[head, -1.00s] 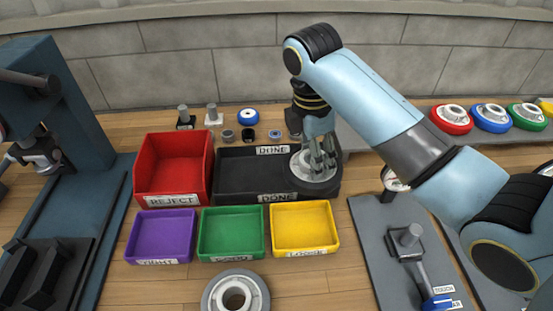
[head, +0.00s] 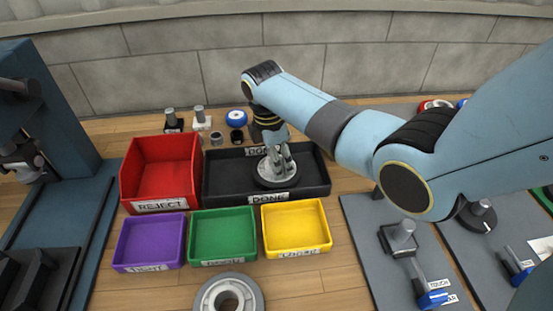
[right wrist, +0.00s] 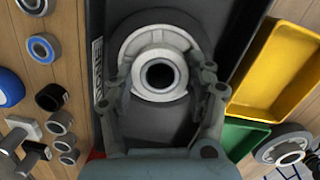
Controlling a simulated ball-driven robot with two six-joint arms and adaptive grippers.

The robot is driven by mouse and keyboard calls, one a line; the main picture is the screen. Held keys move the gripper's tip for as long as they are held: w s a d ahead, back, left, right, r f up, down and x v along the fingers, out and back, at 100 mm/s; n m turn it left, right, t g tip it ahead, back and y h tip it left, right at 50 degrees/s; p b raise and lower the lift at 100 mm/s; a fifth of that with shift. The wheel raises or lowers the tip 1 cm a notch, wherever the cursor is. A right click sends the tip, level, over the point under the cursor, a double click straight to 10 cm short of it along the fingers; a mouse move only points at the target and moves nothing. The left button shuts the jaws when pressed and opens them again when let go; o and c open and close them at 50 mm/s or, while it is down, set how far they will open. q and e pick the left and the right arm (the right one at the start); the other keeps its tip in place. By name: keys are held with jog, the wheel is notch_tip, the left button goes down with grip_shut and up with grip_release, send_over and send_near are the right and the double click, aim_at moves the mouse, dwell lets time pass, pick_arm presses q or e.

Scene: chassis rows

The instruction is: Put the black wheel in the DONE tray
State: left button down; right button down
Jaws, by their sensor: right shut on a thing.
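The black wheel (head: 270,179) has a dark tyre and a pale grey hub. It is in the black DONE tray (head: 312,186), near its middle; I cannot tell whether it touches the floor. My right gripper (head: 279,163) is shut on the wheel's hub from above. In the right wrist view the fingers (right wrist: 165,82) lie on either side of the hub of the wheel (right wrist: 152,52). The tray (right wrist: 103,20) shows around it. My left gripper is not in view.
The red REJECT bin (head: 160,207) stands left of the tray. Purple (head: 150,267), green (head: 222,262) and yellow (head: 297,251) bins stand in front. A grey wheel (head: 207,295) lies nearer. Small parts (head: 236,118) sit behind. A blue machine (head: 50,110) is at left.

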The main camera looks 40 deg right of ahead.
jog(key=shift+c, duration=2.3)
grip_release()
notch_tip(320, 180, up, 12)
jog(key=a, duration=0.1)
jog(key=shift+w+a+p, duration=0.15)
jog(key=shift+a+p, duration=0.1)
jog(key=shift+p, duration=0.2)
